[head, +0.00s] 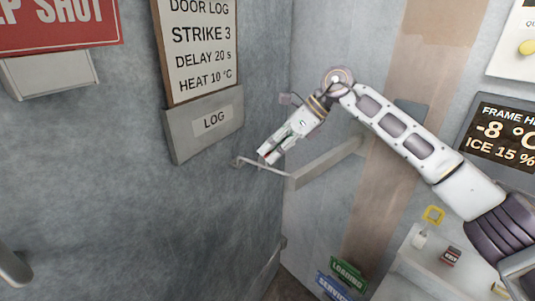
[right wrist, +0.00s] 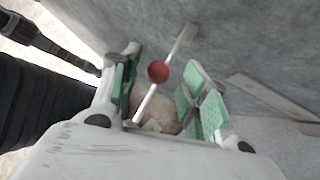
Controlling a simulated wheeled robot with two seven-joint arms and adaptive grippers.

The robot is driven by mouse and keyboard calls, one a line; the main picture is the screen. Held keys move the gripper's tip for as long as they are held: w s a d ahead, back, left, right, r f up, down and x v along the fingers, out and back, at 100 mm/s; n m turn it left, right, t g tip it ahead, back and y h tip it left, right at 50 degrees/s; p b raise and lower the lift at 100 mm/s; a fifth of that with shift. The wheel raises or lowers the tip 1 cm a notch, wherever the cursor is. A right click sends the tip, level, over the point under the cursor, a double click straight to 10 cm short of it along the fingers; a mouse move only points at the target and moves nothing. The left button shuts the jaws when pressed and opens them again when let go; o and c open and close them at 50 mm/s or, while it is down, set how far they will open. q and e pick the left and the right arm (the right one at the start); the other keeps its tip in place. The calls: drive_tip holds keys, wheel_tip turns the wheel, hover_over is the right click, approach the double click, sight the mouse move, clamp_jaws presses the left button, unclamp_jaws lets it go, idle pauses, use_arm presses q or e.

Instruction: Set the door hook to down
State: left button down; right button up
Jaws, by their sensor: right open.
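The door hook (head: 263,166) is a thin pale metal rod on the grey door, running nearly level in the head view toward a grey bar at its right. In the right wrist view the rod (right wrist: 148,101) runs between my fingers, with a round red knob (right wrist: 158,72) on it. My right gripper (head: 268,155) is open just above the hook in the head view. In the right wrist view its green-padded fingers (right wrist: 160,90) stand either side of the knob with gaps. I cannot tell whether either finger touches the rod. My left gripper is not in view.
A grey bar (head: 325,164) juts along the right wall beside the hook. A grey log holder (head: 205,132) hangs above it on the door. A white shelf (head: 425,268) with small items stands at lower right. The door surface below the hook is clear.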

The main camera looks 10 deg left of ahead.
drive_tip(key=v, duration=0.9)
drive_tip(key=shift+f, duration=0.1)
